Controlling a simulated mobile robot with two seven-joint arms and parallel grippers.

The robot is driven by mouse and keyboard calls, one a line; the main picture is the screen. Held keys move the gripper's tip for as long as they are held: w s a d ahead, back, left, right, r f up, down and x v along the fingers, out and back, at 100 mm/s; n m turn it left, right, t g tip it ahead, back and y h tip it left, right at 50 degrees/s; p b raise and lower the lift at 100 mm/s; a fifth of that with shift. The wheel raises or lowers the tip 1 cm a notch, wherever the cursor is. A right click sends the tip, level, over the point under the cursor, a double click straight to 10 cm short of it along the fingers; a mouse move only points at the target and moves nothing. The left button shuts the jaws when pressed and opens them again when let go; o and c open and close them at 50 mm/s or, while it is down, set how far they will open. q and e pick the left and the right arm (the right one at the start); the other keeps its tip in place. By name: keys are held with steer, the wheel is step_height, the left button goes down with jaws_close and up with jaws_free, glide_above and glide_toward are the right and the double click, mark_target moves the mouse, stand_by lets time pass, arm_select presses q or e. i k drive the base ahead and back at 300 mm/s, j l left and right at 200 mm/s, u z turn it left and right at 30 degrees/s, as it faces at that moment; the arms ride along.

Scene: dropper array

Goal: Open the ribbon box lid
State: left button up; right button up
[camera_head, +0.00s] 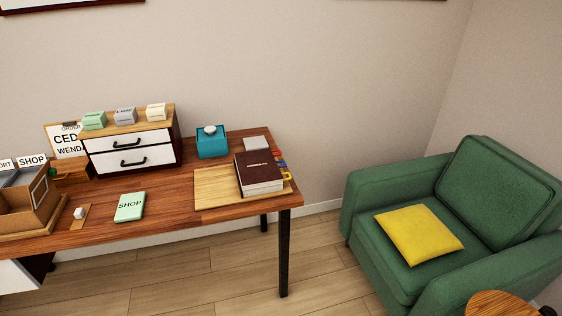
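No box in view carries a readable ribbon label. A small teal box (212,147) with a pale knob (210,130) on top stands at the back of the wooden desk (165,195), between the drawer unit and the book stack; its top looks closed. A small brown wooden box (72,178) with a green knob at its left sits at the left, below the order sign; I cannot tell whether it has a lid. Neither of my grippers is in view.
A white-fronted drawer unit (130,153) holds three small boxes on top. Dark red books (258,172) lie on a light board (212,189), beside colourful strips. A green SHOP booklet (130,207) lies near the front. A cardboard box (25,207) stands left; a green armchair (390,190) stands right.

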mark_target(68, 166)
steer(key=u, duration=1.5)
steer(key=i+j+z, duration=0.25)
steer(key=i+z, duration=0.15)
steer(key=i+j+z, duration=0.45)
steer(key=i, duration=0.1)
